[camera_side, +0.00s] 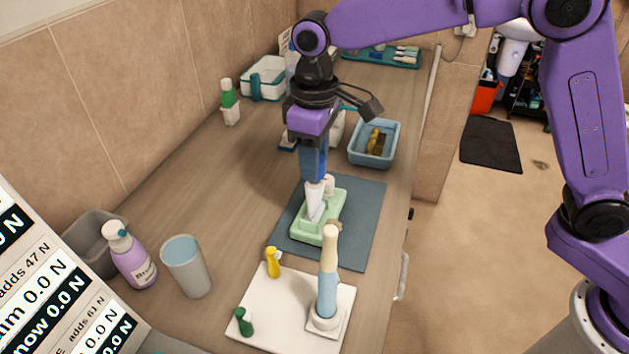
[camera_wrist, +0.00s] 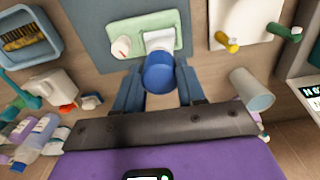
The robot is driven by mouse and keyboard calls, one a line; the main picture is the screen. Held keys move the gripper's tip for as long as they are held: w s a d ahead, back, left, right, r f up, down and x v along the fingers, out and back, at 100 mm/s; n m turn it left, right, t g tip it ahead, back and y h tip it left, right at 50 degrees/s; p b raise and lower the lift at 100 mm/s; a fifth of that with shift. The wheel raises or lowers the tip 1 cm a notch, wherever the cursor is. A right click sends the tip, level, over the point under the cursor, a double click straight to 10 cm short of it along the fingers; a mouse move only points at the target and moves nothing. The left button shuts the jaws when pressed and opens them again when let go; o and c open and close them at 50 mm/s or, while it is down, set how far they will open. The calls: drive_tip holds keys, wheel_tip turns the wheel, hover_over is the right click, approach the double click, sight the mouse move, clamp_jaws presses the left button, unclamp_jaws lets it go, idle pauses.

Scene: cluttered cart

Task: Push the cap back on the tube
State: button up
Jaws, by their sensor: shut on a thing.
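A white tube (camera_side: 315,203) stands in a pale green holder (camera_side: 304,232) on a dark mat. In the wrist view the tube (camera_wrist: 158,38) shows just beyond a round blue cap (camera_wrist: 158,76). My gripper (camera_side: 314,172) points down above the tube. In the wrist view my gripper (camera_wrist: 158,88) is shut on the blue cap, one finger on each side. The cap is in line with the tube's top; I cannot tell whether they touch. A small white piece with a red mark (camera_wrist: 121,47) stands in the holder beside the tube.
A white board (camera_side: 282,310) in front bears an electric toothbrush (camera_side: 328,275) and small yellow and green pieces. A cup (camera_side: 187,268) and purple bottle (camera_side: 130,258) stand left. A blue tray (camera_side: 359,159) is behind. A panel (camera_side: 50,290) reads 0.0 N. The dark mat (camera_side: 365,220) has bare room.

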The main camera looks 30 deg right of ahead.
drive_tip(key=shift+f, duration=1.1)
idle(0.7)
drive_tip(key=o, duration=1.1)
wheel_tip(320, 180, up, 17)
drive_tip(key=s+d+f+n, duration=0.1)
drive_tip(key=s+d+f, duration=0.4)
drive_tip(key=s+d, duration=0.3)
drive_tip(key=s+d+f+n, duration=0.1)
drive_tip(key=s+d+f, duration=0.5)
drive_tip(key=s+d, duration=0.3)
drive_tip(key=s+d+f+n, duration=0.2)
drive_tip(key=s+d+f, duration=0.4)
drive_tip(key=s+d, duration=0.2)
drive_tip(key=shift+s+d, duration=0.2)
drive_tip(key=shift+s, duration=0.35)
drive_tip(key=shift+s+d, duration=0.2)
drive_tip(key=shift+s, duration=0.3)
